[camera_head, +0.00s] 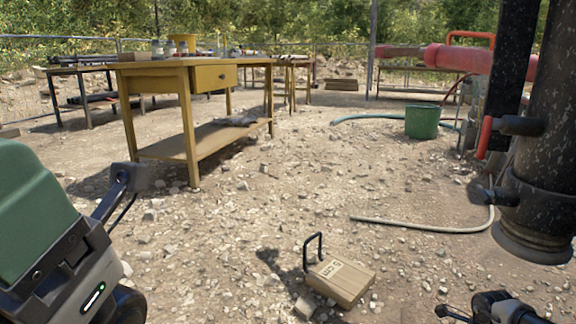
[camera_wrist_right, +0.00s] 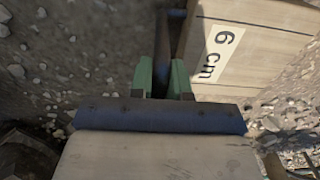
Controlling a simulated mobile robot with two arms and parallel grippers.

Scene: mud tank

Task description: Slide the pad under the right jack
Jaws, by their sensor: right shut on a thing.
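My right gripper (camera_wrist_right: 162,82), with green fingertips in the right wrist view, is shut on a dark bar beside a wooden pad (camera_wrist_right: 265,50) marked "6 cm". A dark speckled jack (camera_head: 550,130) with a round foot (camera_head: 535,243) stands at the right. The gap under the foot is unclear. My left gripper is out of view; only arm parts show.
A yellow workbench (camera_head: 192,78) stands at the back left. A green bucket (camera_head: 422,121), a pale hose (camera_head: 420,226) and a red pipe (camera_head: 455,58) are at the right.

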